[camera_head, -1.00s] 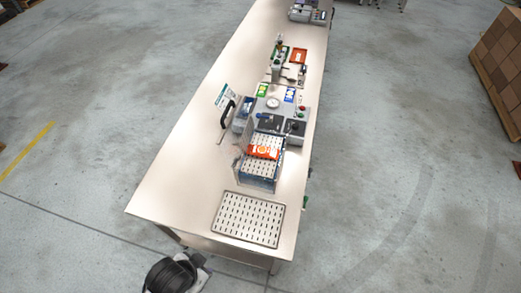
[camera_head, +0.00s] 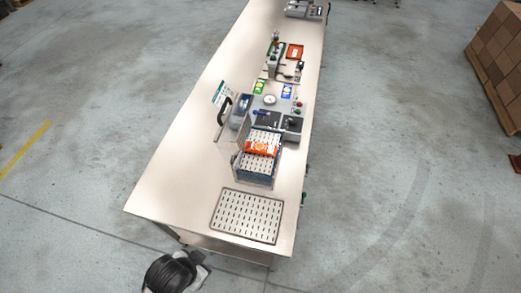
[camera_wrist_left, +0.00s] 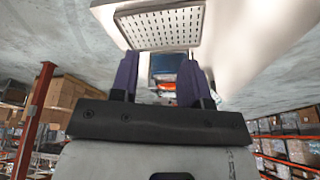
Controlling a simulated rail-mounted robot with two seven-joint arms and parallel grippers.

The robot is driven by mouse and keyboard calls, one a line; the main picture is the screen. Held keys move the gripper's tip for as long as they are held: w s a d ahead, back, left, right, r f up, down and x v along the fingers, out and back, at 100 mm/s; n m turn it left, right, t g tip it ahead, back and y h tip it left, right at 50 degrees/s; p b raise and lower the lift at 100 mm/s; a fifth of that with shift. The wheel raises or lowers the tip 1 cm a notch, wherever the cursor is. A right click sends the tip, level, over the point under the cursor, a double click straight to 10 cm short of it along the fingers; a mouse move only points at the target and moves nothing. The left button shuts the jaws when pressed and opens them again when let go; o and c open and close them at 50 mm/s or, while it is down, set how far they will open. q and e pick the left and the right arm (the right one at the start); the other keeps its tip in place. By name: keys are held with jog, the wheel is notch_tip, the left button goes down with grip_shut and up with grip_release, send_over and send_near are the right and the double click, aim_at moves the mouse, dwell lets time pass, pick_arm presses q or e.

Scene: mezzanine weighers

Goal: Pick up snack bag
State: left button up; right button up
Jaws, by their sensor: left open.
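An orange snack bag (camera_head: 262,147) with white markings lies on the slotted surface of a clear-sided bin with blue edges (camera_head: 258,181) on the long table. In the left wrist view, a small patch of orange (camera_wrist_left: 166,86) shows between the fingers, mostly hidden by the hand. My left gripper (camera_wrist_left: 158,78) has two dark purple fingers, apart, with nothing between their tips. It is well short of the bag. A dark rounded part of mine shows at the bottom of the head view. My right gripper is not seen.
A flat slotted tray (camera_head: 246,217) lies at the table's near end. A grey weighing machine (camera_head: 271,116) stands behind the bin, with a leaning sign (camera_head: 222,94) at its left. Green (camera_head: 259,87) and blue (camera_head: 288,91) packets lie beyond. The table's left side is clear.

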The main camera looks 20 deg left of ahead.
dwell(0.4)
pick_arm(q)
jog(key=o, duration=1)
jog(key=shift+c, duration=0.2)
